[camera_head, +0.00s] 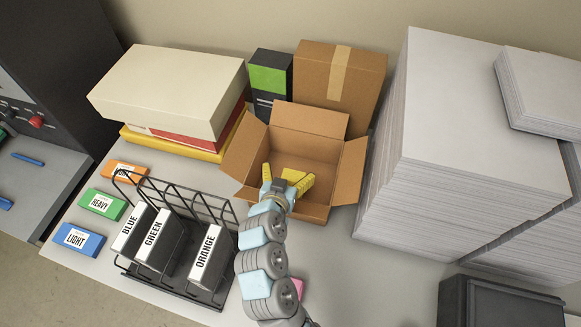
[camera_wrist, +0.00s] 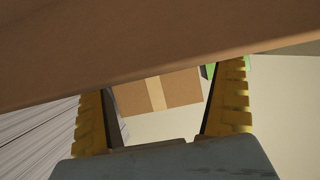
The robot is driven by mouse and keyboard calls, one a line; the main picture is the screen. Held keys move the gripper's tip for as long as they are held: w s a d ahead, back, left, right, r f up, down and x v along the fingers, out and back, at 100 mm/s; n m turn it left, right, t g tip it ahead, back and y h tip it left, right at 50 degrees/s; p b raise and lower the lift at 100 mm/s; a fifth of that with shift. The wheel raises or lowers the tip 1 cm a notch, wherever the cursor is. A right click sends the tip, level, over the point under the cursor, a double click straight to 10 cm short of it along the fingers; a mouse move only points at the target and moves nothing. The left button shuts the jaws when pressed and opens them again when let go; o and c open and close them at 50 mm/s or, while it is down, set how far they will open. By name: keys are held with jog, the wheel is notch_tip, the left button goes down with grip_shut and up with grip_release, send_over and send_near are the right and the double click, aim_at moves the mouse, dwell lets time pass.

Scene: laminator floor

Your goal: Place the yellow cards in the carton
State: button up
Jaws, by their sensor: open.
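The open carton (camera_head: 318,137) stands on the table with its flaps spread outward. My gripper (camera_head: 288,173) is at the carton's opening, its yellow fingers apart. In the wrist view the gripper (camera_wrist: 164,98) has nothing between its fingers, and a large brown cardboard surface (camera_wrist: 130,45) crosses close in front. A yellow patch (camera_head: 294,174) shows between the fingers inside the carton; it looks like the yellow cards, but it is small and partly covered. The black wire rack (camera_head: 214,205) holds boxes labelled BLUE (camera_head: 130,232), GREEN (camera_head: 158,242) and ORANGE (camera_head: 206,255); no yellow one shows there.
A taped closed box (camera_head: 315,75) and a black-green box (camera_head: 268,78) stand behind the carton. Tall paper stacks (camera_head: 440,130) stand close on its right, a pale box (camera_head: 170,90) at left. Labelled blocks (camera_head: 103,204) lie left of the rack. A pink item (camera_head: 297,287) is partly behind my arm.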

jog(key=p+v, duration=0.2)
jog(key=v, duration=0.5)
jog(key=shift+r, duration=0.25)
jog(key=shift+p+v, duration=0.85)
jog(key=shift+p, duration=0.15)
